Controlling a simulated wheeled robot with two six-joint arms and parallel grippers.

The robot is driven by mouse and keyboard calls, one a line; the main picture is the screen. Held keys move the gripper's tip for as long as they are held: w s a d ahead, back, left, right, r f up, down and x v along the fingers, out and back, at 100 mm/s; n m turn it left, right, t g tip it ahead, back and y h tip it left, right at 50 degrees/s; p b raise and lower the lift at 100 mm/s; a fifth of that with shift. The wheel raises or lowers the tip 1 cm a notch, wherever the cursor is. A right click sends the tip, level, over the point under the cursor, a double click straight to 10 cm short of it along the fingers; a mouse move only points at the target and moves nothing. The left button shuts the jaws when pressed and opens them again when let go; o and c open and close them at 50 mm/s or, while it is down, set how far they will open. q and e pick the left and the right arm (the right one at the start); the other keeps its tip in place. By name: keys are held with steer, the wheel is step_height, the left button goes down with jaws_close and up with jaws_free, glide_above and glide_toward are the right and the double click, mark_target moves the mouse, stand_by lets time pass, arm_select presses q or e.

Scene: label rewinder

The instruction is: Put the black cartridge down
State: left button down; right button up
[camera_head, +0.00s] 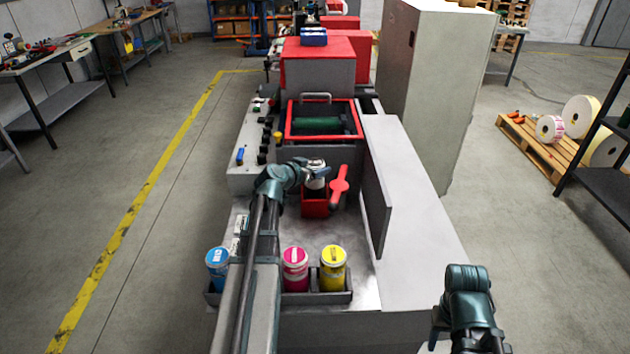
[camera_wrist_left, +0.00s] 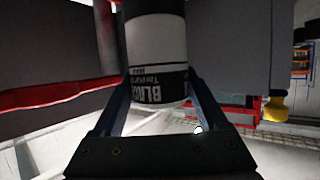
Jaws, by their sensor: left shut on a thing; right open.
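The black cartridge (camera_head: 316,172) has a white band and dark ends. In the left wrist view the black cartridge (camera_wrist_left: 158,50) shows its "BLACK" label between the two fingers. My left gripper (camera_head: 313,177) is shut on it and holds it above or in the red holder (camera_head: 315,209); I cannot tell whether it touches. A red lever (camera_head: 339,187) stands right beside it. My right gripper (camera_head: 438,325) is at the lower right, empty and away from the machine, its jaws mostly hidden by the wrist.
A grey rack (camera_head: 326,298) at the machine's front holds a cyan bottle (camera_head: 217,265), a magenta bottle (camera_head: 295,268) and a yellow bottle (camera_head: 333,267). My left arm hides part of the rack. A grey upright panel (camera_head: 376,200) stands right of the lever. The metal deck before the holder is clear.

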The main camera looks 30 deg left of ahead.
arm_select(q)
step_height(320, 180, down, 4)
steer(key=b, duration=0.3)
steer(key=shift+r, duration=0.25)
jaws_free()
steer(key=p+v, duration=0.4)
steer(key=v, duration=0.8)
steer(key=shift+r+p, duration=0.1)
steer(key=shift+p, duration=0.25)
